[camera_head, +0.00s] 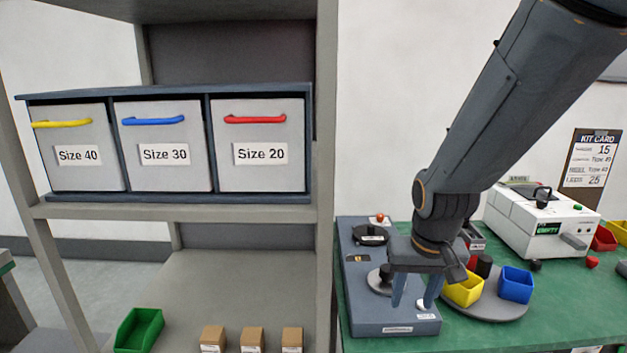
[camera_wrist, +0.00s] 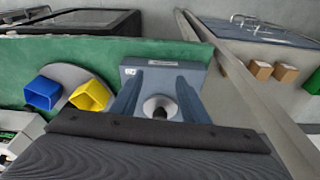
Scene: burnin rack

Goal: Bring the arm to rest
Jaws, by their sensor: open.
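My gripper (camera_head: 411,291) hangs from my grey arm, pointing down over the blue-grey device (camera_head: 395,327) on the green bench. Its two fingers are apart with nothing held between them. In the wrist view my gripper (camera_wrist: 157,95) shows its fingers spread on either side of a pale round disc with a dark knob (camera_wrist: 160,110) on the device. I cannot tell whether the fingertips touch the device. My arm reaches down from the upper right in the head view and hides part of the bench.
A shelf rack (camera_head: 325,180) stands left of the bench, with drawers labelled Size 40, Size 30 and Size 20 (camera_head: 260,175). A yellow bin (camera_head: 465,291) and a blue bin (camera_head: 516,285) sit on a round tray close right of my gripper. A white machine (camera_head: 540,222) stands behind.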

